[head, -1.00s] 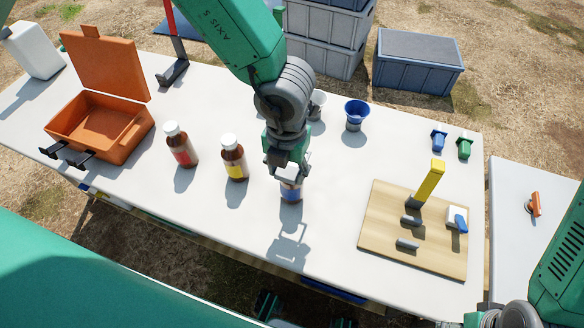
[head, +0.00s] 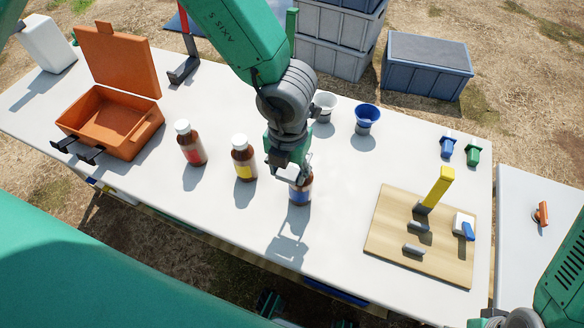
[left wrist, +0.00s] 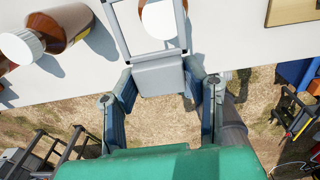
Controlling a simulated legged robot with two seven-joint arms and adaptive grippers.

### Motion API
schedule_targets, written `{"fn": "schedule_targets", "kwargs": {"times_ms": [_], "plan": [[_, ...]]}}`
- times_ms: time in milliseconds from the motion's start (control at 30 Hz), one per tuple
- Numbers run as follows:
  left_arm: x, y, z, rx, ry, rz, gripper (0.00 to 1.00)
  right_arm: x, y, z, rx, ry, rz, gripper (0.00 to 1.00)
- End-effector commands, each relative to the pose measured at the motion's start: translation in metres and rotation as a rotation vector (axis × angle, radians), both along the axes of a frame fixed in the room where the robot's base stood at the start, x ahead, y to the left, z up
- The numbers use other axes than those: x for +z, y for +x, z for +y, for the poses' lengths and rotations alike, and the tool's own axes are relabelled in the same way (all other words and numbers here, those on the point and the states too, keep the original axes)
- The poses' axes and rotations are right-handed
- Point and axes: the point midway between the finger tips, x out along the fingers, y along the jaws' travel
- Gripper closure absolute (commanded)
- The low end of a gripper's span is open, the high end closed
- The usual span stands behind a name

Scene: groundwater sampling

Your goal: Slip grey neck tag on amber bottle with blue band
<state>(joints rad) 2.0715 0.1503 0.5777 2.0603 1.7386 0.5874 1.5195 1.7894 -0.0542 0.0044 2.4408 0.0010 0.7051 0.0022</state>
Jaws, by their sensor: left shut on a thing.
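The amber bottle with the blue band (head: 300,194) stands upright on the white table, its top partly hidden by my left gripper (head: 290,163). My left gripper is shut on the grey neck tag (left wrist: 158,76), gripping its solid block. The tag's square open frame reaches out past the fingers. In the left wrist view the bottle's white cap (left wrist: 163,22) shows inside that frame opening. I cannot tell whether the frame is above the cap or down around the neck. My right gripper is out of view; only part of that arm shows at lower right.
Amber bottles with a yellow band (head: 243,160) and a red band (head: 192,146) stand to the left. An open orange case (head: 108,122) is further left. White and blue cups (head: 367,118) stand behind, and a wooden board (head: 385,240) with fittings lies to the right.

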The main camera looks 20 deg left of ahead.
Motion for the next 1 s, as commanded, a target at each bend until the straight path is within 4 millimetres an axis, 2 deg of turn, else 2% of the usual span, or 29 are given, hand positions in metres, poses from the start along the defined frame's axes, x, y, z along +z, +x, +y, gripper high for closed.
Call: {"fn": "schedule_targets", "kwargs": {"times_ms": [433, 833, 867, 900, 933, 1000], "plan": [[0.000, 0.000, -0.008, -0.001, 0.005, 0.000, 0.77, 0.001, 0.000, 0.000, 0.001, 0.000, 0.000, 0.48], [-0.012, 0.000, -0.003, -0.001, 0.001, 0.000, 0.77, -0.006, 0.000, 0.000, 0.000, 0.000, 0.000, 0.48], [-0.012, 0.000, -0.003, 0.000, 0.001, -0.001, 0.54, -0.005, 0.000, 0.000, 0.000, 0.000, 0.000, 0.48], [-0.011, 0.000, -0.003, 0.000, 0.002, -0.001, 0.40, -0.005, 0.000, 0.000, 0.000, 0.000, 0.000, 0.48], [-0.011, 0.000, -0.004, 0.000, 0.002, -0.001, 0.37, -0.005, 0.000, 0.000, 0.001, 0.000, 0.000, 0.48], [-0.011, 0.000, -0.005, 0.000, 0.002, -0.001, 0.37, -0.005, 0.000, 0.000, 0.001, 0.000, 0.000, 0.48]]}}
